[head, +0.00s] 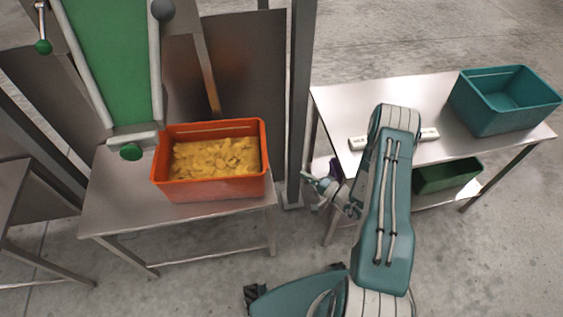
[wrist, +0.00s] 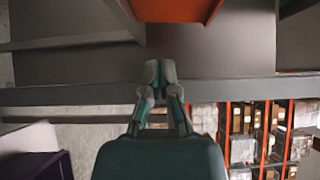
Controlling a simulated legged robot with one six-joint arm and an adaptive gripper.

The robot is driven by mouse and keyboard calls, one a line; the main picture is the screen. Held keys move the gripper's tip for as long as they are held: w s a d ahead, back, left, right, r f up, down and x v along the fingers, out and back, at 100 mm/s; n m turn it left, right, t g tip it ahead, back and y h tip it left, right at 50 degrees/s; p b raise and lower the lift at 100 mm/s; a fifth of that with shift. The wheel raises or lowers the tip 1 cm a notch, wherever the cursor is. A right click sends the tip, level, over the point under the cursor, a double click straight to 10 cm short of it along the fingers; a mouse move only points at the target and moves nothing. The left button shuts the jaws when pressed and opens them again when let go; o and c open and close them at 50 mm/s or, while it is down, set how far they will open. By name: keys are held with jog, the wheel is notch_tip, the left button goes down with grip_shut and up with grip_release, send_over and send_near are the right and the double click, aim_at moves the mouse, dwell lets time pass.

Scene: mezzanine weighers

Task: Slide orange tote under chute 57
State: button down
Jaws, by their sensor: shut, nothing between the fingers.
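The orange tote (head: 212,190) stands upright on a metal table at the left, holding yellow pieces. A green chute (head: 107,60) with white side rails comes down at the upper left, and the tote is just right of its lower end. No number is readable on it. My gripper (head: 310,182) is right of the tote and apart from it, beyond the table's right edge. In the wrist view my gripper (wrist: 160,72) is shut and empty, and part of the orange tote (wrist: 178,8) shows at the top edge.
The metal table (head: 180,222) has bare surface in front of the tote. A grey upright post (head: 297,110) stands between this table and a second one (head: 350,98), which bears a teal tote (head: 500,118). A dark green tote (head: 430,180) sits on its lower shelf.

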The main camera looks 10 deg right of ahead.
jog(key=w+a, duration=0.2)
jog(key=a, duration=0.1)
jog(key=w+a, duration=0.3)
jog(key=a, duration=0.1)
jog(key=w+a, duration=0.2)
jog(key=a, duration=0.1)
jog(key=shift+w+a, duration=0.25)
jog(key=shift+a, duration=0.05)
